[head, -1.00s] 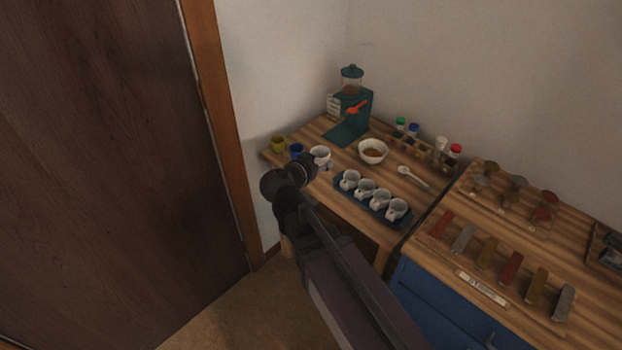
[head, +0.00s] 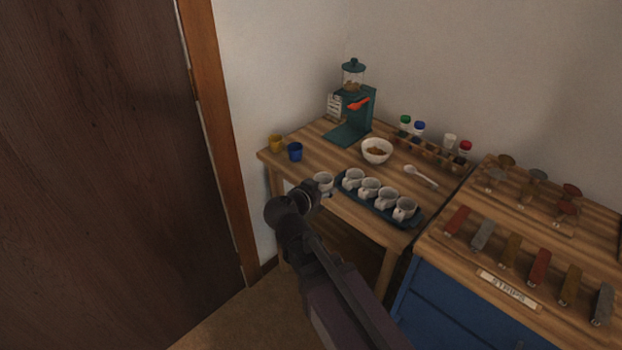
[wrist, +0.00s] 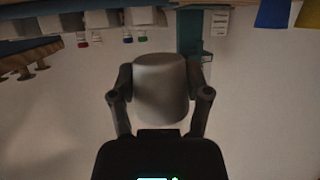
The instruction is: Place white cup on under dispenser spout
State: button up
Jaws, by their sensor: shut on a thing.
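My gripper (head: 309,196) is shut on a white cup (head: 323,182) near the front left edge of the wooden table. In the wrist view, which appears upside down, the cup (wrist: 160,90) sits between my gripper's two fingers (wrist: 160,78). The teal dispenser (head: 362,112) stands at the back of the table, with an orange-red lever (head: 358,104), a clear hopper on top and a flat base plate (head: 346,135). The held cup is apart from it, toward the front. The spout is too small to make out clearly.
A blue tray (head: 378,213) with several white cups lies just right of the held cup. A blue cup (head: 295,152) and a yellow cup (head: 276,143) stand at the left. A white bowl (head: 377,150), a spoon (head: 421,175) and a bottle rack (head: 428,151) are farther right.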

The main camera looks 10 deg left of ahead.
jog(key=shift+f, duration=0.45)
jog(key=shift+w, duration=0.15)
jog(key=b, duration=0.2)
send_over(312, 171)
jog(key=s, duration=0.3)
jog(key=shift+w+d+f, duration=0.2)
jog(key=shift+d+f, duration=0.25)
jog(key=shift+f, duration=0.15)
jog(key=shift+w+a+f, duration=0.1)
jog(key=shift+w+a, duration=0.15)
jog(key=shift+w, duration=0.35)
jog(key=shift+w+a+f+b, duration=0.25)
jog(key=shift+w+f+b, duration=0.4)
jog(key=shift+f+b, duration=0.85)
jog(key=shift+f, duration=0.1)
jog(key=shift+f, duration=0.2)
jog(key=o, duration=0.8)
